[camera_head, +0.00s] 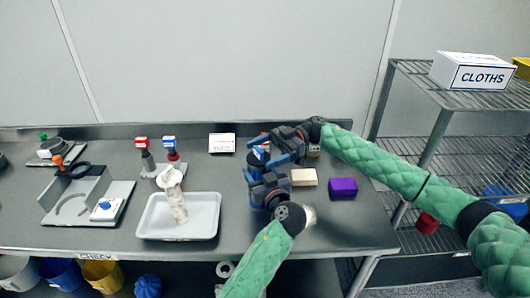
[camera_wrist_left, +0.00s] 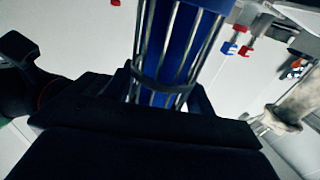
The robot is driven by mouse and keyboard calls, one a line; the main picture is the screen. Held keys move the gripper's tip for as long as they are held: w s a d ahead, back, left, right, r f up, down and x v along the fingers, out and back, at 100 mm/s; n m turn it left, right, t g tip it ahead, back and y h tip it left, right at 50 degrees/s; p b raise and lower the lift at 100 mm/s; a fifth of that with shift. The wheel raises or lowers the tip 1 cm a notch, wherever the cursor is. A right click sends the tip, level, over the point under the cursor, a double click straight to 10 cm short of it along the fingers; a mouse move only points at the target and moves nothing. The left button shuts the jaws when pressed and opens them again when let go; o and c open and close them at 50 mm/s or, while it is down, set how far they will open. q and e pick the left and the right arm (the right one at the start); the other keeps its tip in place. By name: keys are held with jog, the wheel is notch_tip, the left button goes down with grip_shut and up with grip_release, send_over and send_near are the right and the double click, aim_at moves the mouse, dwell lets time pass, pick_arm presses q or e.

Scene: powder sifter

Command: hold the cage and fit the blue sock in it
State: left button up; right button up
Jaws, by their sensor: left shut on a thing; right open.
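My left gripper (camera_head: 256,188) is shut on the cage, whose metal bars (camera_wrist_left: 206,48) and cross ring show in the left wrist view. The blue sock (camera_wrist_left: 181,40) shows between the bars, so at least part of it is inside the cage. In the head view the blue and grey upper part of this pair (camera_head: 257,158) stands above the left gripper, mostly hidden by both grippers. My right gripper (camera_head: 276,150) is open beside the top of it. I cannot tell whether the right gripper touches the sock, or how deep the sock sits.
A white tray (camera_head: 150,228) holds a stained beige sock (camera_head: 176,202). A cream block (camera_head: 304,177) and a purple block (camera_head: 343,188) lie right of the grippers. Small red- and blue-topped stands and a grey fixture (camera_head: 75,200) are left. A wire shelf (camera_head: 465,97) stands at the right.

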jog(key=v, duration=1.2)
pick_arm(q)
jog(key=o, duration=1.1)
